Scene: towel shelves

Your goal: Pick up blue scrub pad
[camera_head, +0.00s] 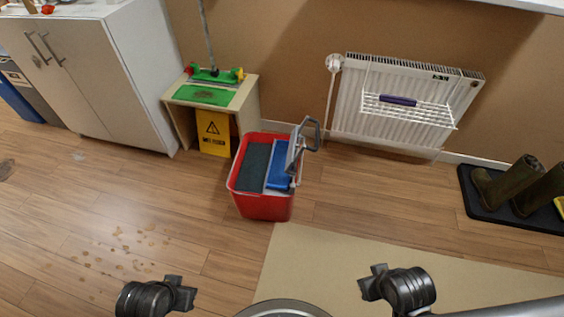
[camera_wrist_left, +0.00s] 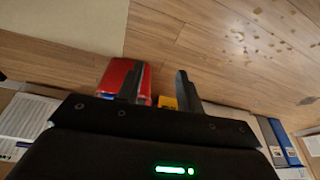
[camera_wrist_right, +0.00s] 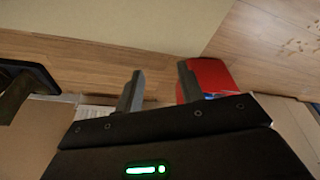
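I cannot make out a clear blue scrub pad. The only blue in the middle of the head view is a blue part (camera_head: 279,166) inside the red bucket (camera_head: 263,207), beside a dark section; whether it is a pad or part of the wringer I cannot tell. My left gripper (camera_head: 182,293) is low in the head view, away from the bucket; its two fingers stand apart and empty in the left wrist view (camera_wrist_left: 158,88). My right gripper (camera_head: 371,283) is also low, right of the bucket; its fingers are apart and empty in the right wrist view (camera_wrist_right: 159,88).
A white cabinet (camera_head: 130,80) stands left. A radiator (camera_head: 350,118) carries a rack with a purple item (camera_head: 398,100). Boots (camera_head: 510,185) stand right. Wet spots (camera_head: 120,250) mark the floor.

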